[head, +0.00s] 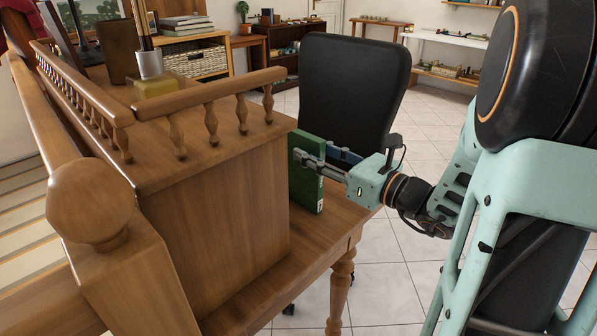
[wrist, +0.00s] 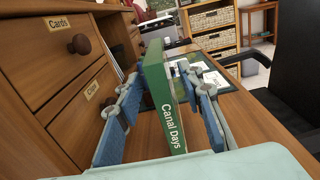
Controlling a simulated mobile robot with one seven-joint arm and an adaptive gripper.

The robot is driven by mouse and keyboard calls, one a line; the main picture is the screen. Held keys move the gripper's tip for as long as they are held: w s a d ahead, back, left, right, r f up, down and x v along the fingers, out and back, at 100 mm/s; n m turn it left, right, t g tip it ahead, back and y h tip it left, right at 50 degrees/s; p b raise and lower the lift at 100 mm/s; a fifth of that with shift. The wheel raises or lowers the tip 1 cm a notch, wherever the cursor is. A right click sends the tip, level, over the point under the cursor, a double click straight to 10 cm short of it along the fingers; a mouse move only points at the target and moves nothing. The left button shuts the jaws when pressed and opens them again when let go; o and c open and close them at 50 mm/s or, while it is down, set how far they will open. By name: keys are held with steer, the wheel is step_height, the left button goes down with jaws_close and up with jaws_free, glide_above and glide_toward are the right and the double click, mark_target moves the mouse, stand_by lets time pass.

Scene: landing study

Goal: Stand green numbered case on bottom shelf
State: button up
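The green case (head: 306,187) stands upright on the wooden desk top, beside the desk's raised drawer unit. It has a small white label low on its spine, too small to read surely. In the wrist view the green case (wrist: 163,105) shows "Canal Days" on its spine. My gripper (head: 322,163) reaches it from the right. Its blue-padded fingers straddle the case, with a clear gap on the left side and a narrower one on the right, so it looks open. The case's far side is hidden. I cannot tell which shelf is the bottom shelf meant.
The drawer unit (head: 215,215) with a railed top stands close left of the case. A black chair (head: 352,90) is just behind. A dark low bookcase (head: 283,65) and white shelves (head: 450,48) stand at the back. A dark mat (wrist: 222,103) with papers lies beyond the case.

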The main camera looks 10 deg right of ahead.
steer(key=x, duration=0.1)
steer(key=b+x, duration=0.1)
steer(key=x, duration=0.3)
steer(key=shift+d+f, duration=0.1)
steer(key=shift+f, duration=0.15)
steer(key=shift+s, duration=0.1)
jaws_close()
